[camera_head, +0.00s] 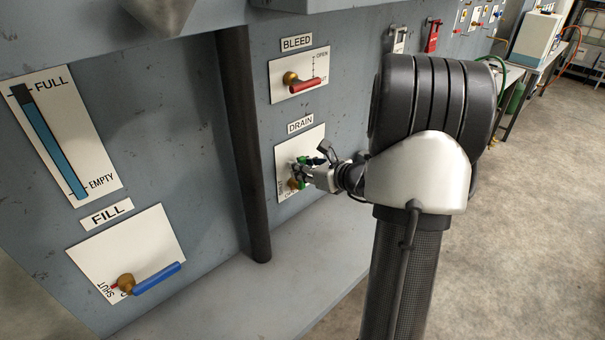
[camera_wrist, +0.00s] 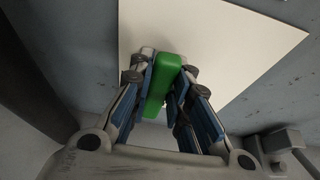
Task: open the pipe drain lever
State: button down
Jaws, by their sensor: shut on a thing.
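The drain lever is green, on a white plate (camera_head: 284,153) under the DRAIN label (camera_head: 300,126) in the head view. My gripper (camera_head: 303,171) is at this plate and covers much of the lever and its printed marks. In the wrist view the green drain lever (camera_wrist: 162,82) lies between the two fingers of my gripper (camera_wrist: 163,88). The fingers are closed on it from both sides. The lever's pivot and exact angle are hard to make out behind my gripper.
A dark vertical pipe (camera_head: 244,150) stands left of the drain plate. A red bleed lever (camera_head: 308,86) sits above and a blue fill lever (camera_head: 157,278) at lower left. A grey ledge (camera_head: 235,295) runs below. Open floor (camera_head: 545,200) lies to the right.

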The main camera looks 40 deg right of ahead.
jog(key=shift+a, duration=0.1)
dwell(0.4)
jog(key=c, duration=1.5)
grip_release()
jog(key=shift+s, duration=0.1)
jog(key=v, duration=1.1)
jog(key=shift+s+r, duration=0.25)
jog(key=shift+s, duration=0.1)
